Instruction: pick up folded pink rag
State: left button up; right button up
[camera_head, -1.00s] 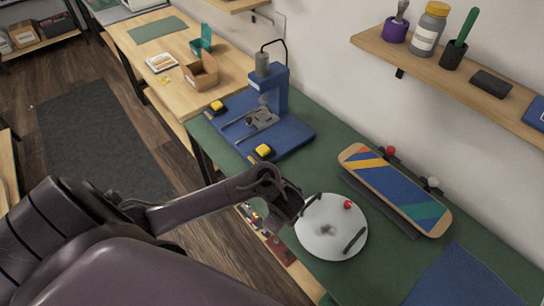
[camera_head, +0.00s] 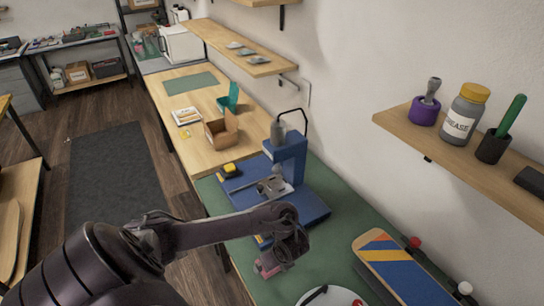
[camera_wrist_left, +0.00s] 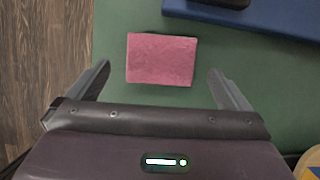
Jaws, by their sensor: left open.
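The folded pink rag (camera_wrist_left: 161,60) lies flat on the green bench top (camera_wrist_left: 122,28) in the left wrist view. It sits a little ahead of my left gripper (camera_wrist_left: 163,84), centred between the lines of its two spread fingers. My left gripper is open and empty, with clear green on both sides of the rag. In the head view the rag (camera_head: 266,270) is mostly hidden under my left gripper (camera_head: 276,262). My right gripper is not in view.
A blue drill press (camera_head: 290,160) on its blue base stands just beyond my left gripper. A skateboard deck (camera_head: 390,268) and a white round plate (camera_head: 330,296) are to the right. A wall shelf (camera_head: 470,165) holds jars. The bench's edge is left of the rag.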

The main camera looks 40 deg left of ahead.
pick_arm(q)
jog(key=x, duration=0.3)
jog(key=shift+b, duration=0.35)
jog(key=shift+w+a+f, duration=0.15)
jog(key=shift+a+f, duration=0.05)
jog(key=c, duration=0.9)
jog(key=shift+r, duration=0.2)
notch_tip(320, 180, up, 10)
jog(key=p, duration=0.5)
jog(key=shift+f, duration=0.15)
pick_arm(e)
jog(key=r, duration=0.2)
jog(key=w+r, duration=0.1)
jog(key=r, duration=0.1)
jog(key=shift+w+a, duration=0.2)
